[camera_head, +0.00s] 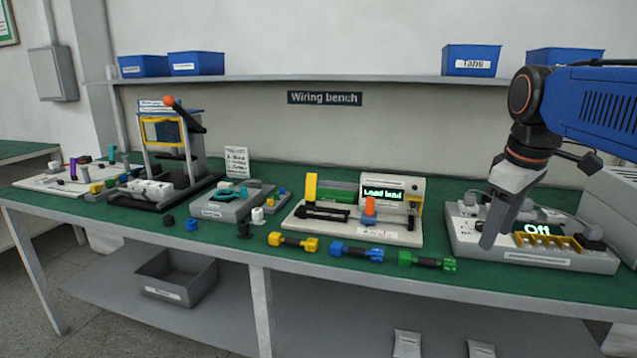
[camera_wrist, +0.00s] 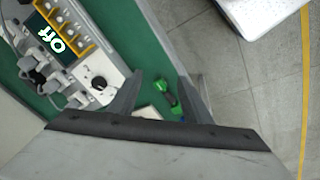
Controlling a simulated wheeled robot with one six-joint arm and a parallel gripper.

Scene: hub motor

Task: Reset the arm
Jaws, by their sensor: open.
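My arm reaches in from the right in the head view, with my gripper (camera_head: 503,222) pointing down in front of the grey device with the "Off" display (camera_head: 600,262). In the wrist view my gripper (camera_wrist: 160,95) shows two dark fingers spread apart with nothing between them. The same device, with its dial and yellow-framed terminals, shows in the wrist view (camera_wrist: 97,66) at the upper left. A green connector lead (camera_head: 427,260) lies on the bench left of the gripper; it also shows in the wrist view (camera_wrist: 168,92). Whether the gripper touches the device cannot be told.
A shelf (camera_head: 300,78) with blue bins (camera_head: 471,60) runs behind. A grey bin (camera_head: 176,278) sits below.

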